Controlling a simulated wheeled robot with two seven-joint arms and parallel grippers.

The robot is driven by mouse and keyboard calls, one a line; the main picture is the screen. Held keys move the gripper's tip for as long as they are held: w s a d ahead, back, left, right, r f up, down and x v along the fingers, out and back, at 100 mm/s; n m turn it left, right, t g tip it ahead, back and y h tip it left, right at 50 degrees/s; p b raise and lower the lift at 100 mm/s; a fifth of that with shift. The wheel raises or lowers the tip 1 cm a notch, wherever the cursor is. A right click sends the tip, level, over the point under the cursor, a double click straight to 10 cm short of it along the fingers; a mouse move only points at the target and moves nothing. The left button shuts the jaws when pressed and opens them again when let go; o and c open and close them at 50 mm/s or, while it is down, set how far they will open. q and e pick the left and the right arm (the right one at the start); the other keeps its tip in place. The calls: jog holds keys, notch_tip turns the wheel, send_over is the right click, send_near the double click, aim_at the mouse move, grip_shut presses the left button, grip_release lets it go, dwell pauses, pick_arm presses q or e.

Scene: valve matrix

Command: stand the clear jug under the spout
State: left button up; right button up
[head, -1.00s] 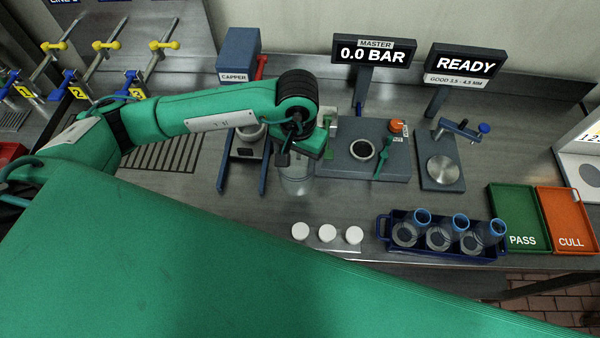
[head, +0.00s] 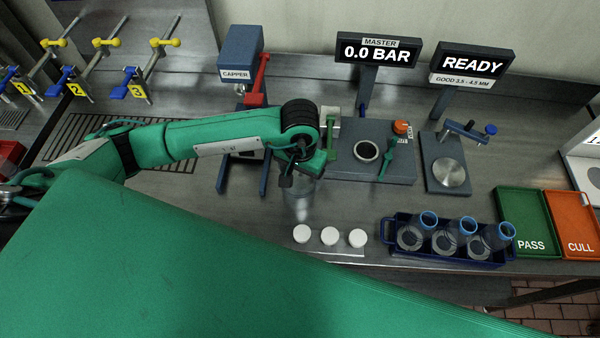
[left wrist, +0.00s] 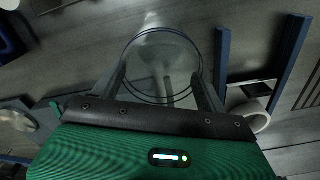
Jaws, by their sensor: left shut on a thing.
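My left gripper (head: 303,172) is above the counter in front of the master gauge station, with its fingers partly hidden by my wrist. It is shut on the clear jug (head: 302,200), which hangs below it and is hard to see against the grey counter. In the left wrist view the jug's round rim and see-through wall (left wrist: 160,45) show between the two fingers (left wrist: 162,85). Numbered taps with yellow knobs and blue levers (head: 120,91) stand at the far left, away from the jug. Which part is the spout is not clear. My right gripper is not in view.
The blue capper (head: 240,52) stands behind my left arm. The gauge station (head: 397,165) is right of the jug. White caps (head: 329,236) and a blue rack of bottles (head: 397,254) lie toward the front edge. A drain grating (head: 80,130) lies at left, partly behind my arm.

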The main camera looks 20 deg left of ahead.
pick_arm(q)
jog(key=o, duration=1.3)
jog(key=shift+f, duration=0.1)
